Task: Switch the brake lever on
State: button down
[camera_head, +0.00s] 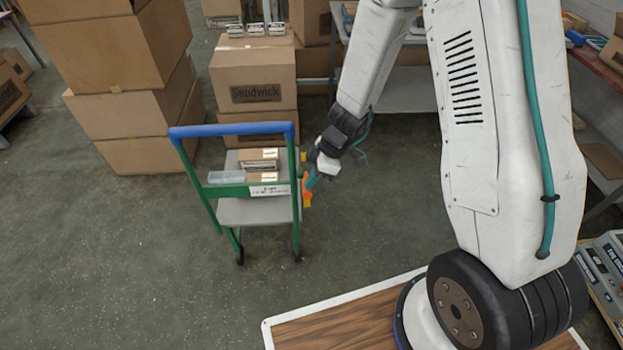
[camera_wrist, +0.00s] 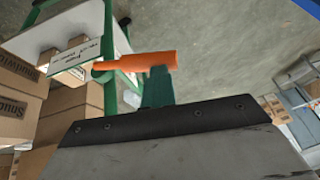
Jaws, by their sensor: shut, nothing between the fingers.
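The brake lever is an orange bar (camera_head: 305,187) at the right side of the cart. The cart (camera_head: 234,209) has green posts, a blue top handle and grey shelves. In the wrist view the lever (camera_wrist: 130,61) lies across the picture, just beyond my gripper's tip. My gripper (camera_head: 312,179) is shut and empty at the cart's right side, close against the lever. It also shows in the wrist view as a green finger (camera_wrist: 157,87) whose tip overlaps the lever's right part. I cannot tell whether they touch.
Small boxes (camera_head: 258,160) and a clear tray (camera_head: 226,177) are on the cart. Tall stacks of cardboard boxes (camera_head: 130,100) stand behind and left. A wood-topped platform (camera_head: 345,322) lies in front. The floor left of the cart is clear.

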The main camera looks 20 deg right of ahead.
jog(key=shift+s+d+f, duration=0.15)
jog(key=shift+s+f, duration=0.1)
jog(key=shift+s, duration=0.15)
jog(key=s+d+r, duration=0.2)
jog(key=r, duration=0.3)
jog(key=s+d+r, duration=0.1)
jog(key=s+r, duration=0.1)
jog(key=r, duration=0.4)
jog(key=shift+s+d+r, duration=0.2)
jog(key=shift+d+r, duration=0.05)
jog(key=shift+d, duration=0.15)
